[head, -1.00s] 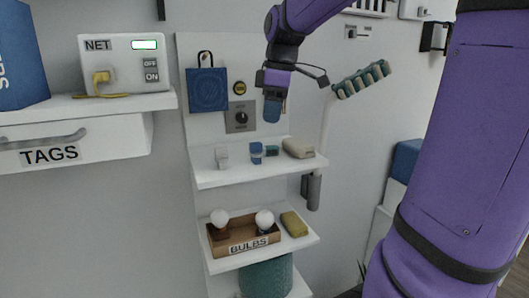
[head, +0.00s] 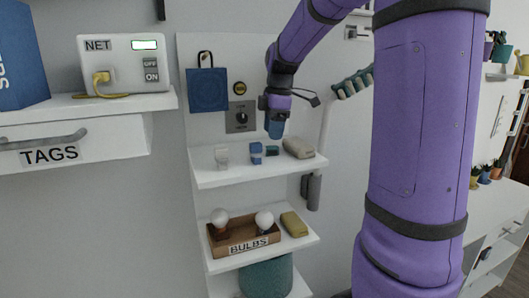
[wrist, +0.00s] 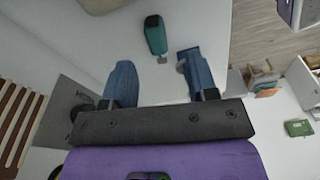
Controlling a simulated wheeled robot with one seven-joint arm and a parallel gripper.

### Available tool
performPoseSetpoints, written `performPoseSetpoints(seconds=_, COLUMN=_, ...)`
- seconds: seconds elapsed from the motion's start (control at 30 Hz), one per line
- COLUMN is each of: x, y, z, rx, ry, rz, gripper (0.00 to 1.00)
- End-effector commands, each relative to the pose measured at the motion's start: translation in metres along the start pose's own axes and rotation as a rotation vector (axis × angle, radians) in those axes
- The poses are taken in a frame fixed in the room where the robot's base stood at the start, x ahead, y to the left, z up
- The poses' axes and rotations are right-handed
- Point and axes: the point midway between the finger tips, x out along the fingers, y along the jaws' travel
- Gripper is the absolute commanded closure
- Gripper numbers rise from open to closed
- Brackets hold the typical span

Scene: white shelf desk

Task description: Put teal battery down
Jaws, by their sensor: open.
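The teal battery (head: 272,150) lies on the upper white shelf (head: 225,179), between a small blue item and a beige item. In the wrist view the battery (wrist: 155,36) is teal with a black end, and it lies just beyond the fingertips. My gripper (head: 275,130) hangs over this shelf, above the battery. In the wrist view my gripper (wrist: 158,75) has its two blue fingers spread apart with nothing between them. The battery is clear of both fingers in that view.
The blue item (head: 256,153) and a pale item (head: 222,156) stand left of the battery. The beige item (head: 298,147) lies to its right. A panel with a knob (head: 241,117) is on the backboard behind. A bulbs box (head: 250,246) is on the shelf below.

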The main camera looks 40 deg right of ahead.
Motion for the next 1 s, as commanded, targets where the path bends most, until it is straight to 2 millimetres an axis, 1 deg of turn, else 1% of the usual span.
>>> performPoseSetpoints(seconds=0.2, x=0.029, y=0.004, z=-0.009, rx=0.001, ry=0.0, rz=-0.004, gripper=0.47)
performPoseSetpoints(seconds=0.3, x=0.041, y=0.003, z=-0.008, rx=0.001, ry=0.0, rz=-0.003, gripper=0.47)
performPoseSetpoints(seconds=0.43, x=0.048, y=0.003, z=-0.009, rx=0.001, ry=0.0, rz=-0.001, gripper=0.47)
performPoseSetpoints(seconds=0.67, x=0.049, y=0.004, z=-0.009, rx=0.0, ry=0.0, rz=0.0, gripper=0.47)
performPoseSetpoints(seconds=0.7, x=0.049, y=0.004, z=-0.009, rx=0.0, ry=0.0, rz=0.0, gripper=0.56)
performPoseSetpoints(seconds=0.77, x=0.049, y=0.004, z=-0.009, rx=0.0, ry=0.0, rz=0.0, gripper=0.7)
performPoseSetpoints(seconds=0.8, x=0.049, y=0.004, z=-0.009, rx=0.0, ry=0.0, rz=0.0, gripper=0.79)
performPoseSetpoints(seconds=0.9, x=0.049, y=0.003, z=-0.009, rx=0.0, ry=0.0, rz=0.0, gripper=1.0)
performPoseSetpoints(seconds=1.0, x=0.049, y=0.004, z=-0.009, rx=0.0, ry=0.0, rz=0.0, gripper=1.0)
